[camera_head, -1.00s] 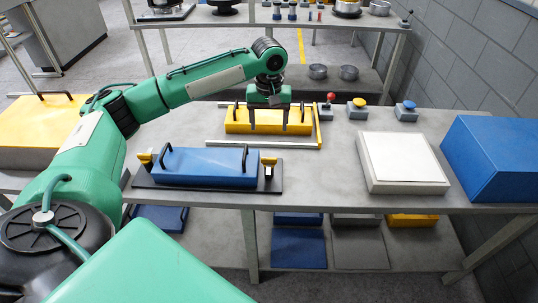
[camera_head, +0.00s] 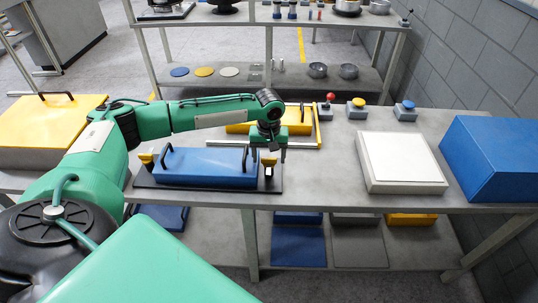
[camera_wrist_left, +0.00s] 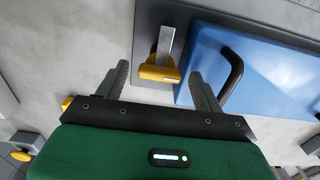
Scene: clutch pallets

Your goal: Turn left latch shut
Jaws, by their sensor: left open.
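A blue pallet (camera_head: 210,166) with two black handles lies on a dark base plate (camera_head: 160,187) near the table's front edge. A yellow-tipped latch (camera_head: 147,159) stands at its left end, with nothing near it. Another latch (camera_head: 268,161) is at its right end. My left gripper (camera_head: 269,155) is open at this right-end latch, one finger on each side. In the left wrist view the yellow latch tip (camera_wrist_left: 160,73) and its metal bar (camera_wrist_left: 165,44) show between the open fingers, apparently clear of both. My right gripper is not in view.
A yellow pallet (camera_head: 240,127) lies behind my left forearm, beside a yellow rail (camera_head: 318,130). A white box (camera_head: 402,162) and a blue box (camera_head: 495,160) stand to the right. The table between latch and white box is clear.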

